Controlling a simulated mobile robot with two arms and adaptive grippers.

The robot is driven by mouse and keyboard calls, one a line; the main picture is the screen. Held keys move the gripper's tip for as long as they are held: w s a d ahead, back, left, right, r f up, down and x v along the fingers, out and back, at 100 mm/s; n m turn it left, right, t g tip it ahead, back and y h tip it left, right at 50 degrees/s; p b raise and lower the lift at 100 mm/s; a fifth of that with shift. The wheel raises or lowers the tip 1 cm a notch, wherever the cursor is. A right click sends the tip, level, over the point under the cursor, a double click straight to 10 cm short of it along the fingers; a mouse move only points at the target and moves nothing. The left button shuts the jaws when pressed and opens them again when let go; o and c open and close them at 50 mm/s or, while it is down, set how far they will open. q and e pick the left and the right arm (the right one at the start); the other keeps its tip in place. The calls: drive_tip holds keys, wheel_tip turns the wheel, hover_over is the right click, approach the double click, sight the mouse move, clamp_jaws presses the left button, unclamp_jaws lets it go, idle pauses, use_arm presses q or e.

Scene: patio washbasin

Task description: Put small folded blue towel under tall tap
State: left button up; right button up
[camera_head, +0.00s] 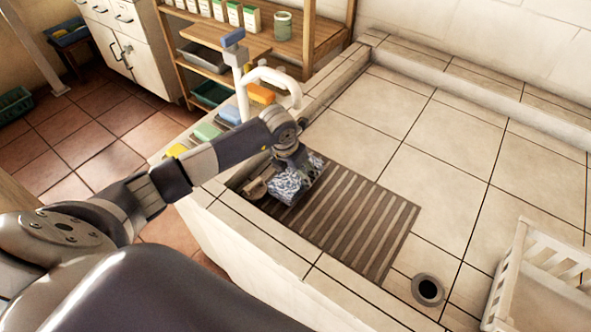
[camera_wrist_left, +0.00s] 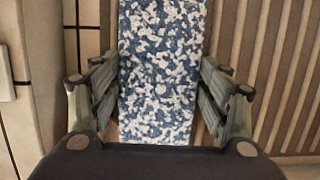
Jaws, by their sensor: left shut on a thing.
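My left gripper (camera_head: 287,182) is shut on a small folded towel (camera_head: 291,186), speckled blue and white. In the left wrist view the towel (camera_wrist_left: 158,70) lies lengthwise between the two fingers. It is over the left end of a brown slatted mat (camera_head: 352,228) in the basin; I cannot tell whether it touches the mat. The tall white tap (camera_head: 243,95), with a blue-grey top and a curved spout, stands at the basin's left rim, behind my left wrist. My wrist hides part of the area below the spout. My right gripper is not in view.
A dark drain hole (camera_head: 428,289) lies near the mat's right end, with a white slatted crate (camera_head: 522,265) at the far right. Yellow, green and blue blocks (camera_head: 208,131) line the left rim. The tiled basin floor (camera_head: 440,150) behind the mat is clear.

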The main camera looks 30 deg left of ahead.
use_arm(q)
drive_tip(key=o, duration=1.3)
drive_tip(key=shift+o, duration=0.2)
